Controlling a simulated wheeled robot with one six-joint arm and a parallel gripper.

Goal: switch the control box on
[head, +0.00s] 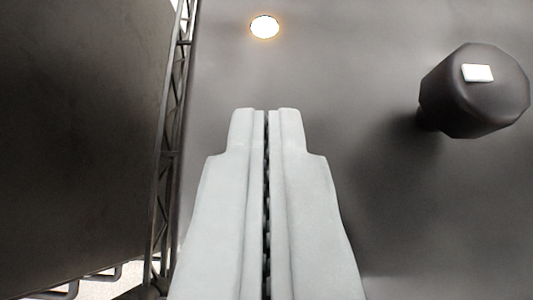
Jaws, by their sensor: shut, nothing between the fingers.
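The grey face of what looks like the control box (370,60) fills the middle and right of the head view. A round white light (264,27) with an orange rim glows on it near the top. A dark faceted knob (476,92) with a small white mark stands out from the face at the right. My gripper (266,112) is shut and empty, pointing up the picture. Its tips appear below the light and left of the knob. I cannot tell whether they touch the face.
A dark flat panel (85,120) stands at the left. A metal truss (172,130) runs upright between it and the grey face. A bright patch shows at the lower left, with dark bars near it. The grey face between light and knob is bare.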

